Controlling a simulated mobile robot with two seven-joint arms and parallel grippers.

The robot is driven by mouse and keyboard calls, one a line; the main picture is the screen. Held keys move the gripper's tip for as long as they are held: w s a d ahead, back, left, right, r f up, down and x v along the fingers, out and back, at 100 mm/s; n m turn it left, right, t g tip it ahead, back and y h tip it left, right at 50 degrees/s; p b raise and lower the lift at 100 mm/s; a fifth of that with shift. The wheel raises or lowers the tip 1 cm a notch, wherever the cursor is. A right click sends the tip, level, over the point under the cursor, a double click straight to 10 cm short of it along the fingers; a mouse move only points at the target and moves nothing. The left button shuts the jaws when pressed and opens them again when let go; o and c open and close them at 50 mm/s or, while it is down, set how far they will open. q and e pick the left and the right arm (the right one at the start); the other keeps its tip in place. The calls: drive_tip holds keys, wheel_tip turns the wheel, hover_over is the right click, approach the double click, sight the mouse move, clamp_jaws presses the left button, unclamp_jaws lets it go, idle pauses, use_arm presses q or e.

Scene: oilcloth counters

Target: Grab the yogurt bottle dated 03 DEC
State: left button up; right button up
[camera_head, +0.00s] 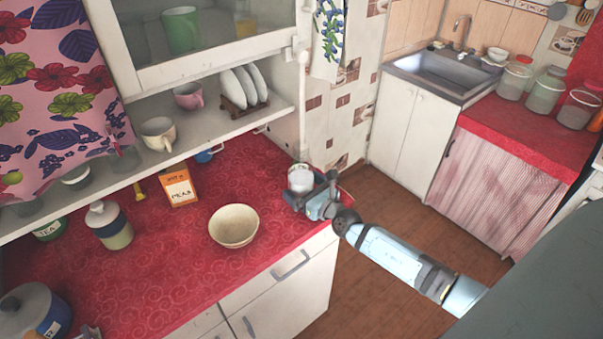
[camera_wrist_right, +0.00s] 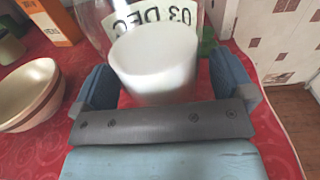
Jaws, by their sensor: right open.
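The yogurt bottle (camera_head: 300,179) stands at the right end of the red counter in the head view. In the right wrist view the white bottle (camera_wrist_right: 154,65) fills the middle, with a label reading 03 DEC upside down behind its white top. My right gripper (camera_head: 312,190) is at the bottle. In the wrist view its two blue fingers (camera_wrist_right: 163,85) are apart, one on each side of the white top. I cannot tell whether either finger touches it. The bottle's lower part is hidden. My left gripper is not in view.
A beige bowl (camera_head: 234,227) stands left of the bottle on the red counter (camera_head: 165,265). Farther left are an orange box (camera_head: 178,189), a lidded jar (camera_head: 110,226) and a pot (camera_head: 35,312). A shelf cabinet (camera_head: 210,118) overhangs the counter's back. The counter ends just right of the bottle.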

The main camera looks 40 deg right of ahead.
drive_tip(key=shift+w, duration=0.45)
drive_tip(key=shift+c, duration=0.2)
drive_tip(key=shift+r, duration=0.1)
drive_tip(key=c, duration=1.4)
drive_tip(key=shift+o, duration=0.2)
drive_tip(key=shift+r, duration=0.15)
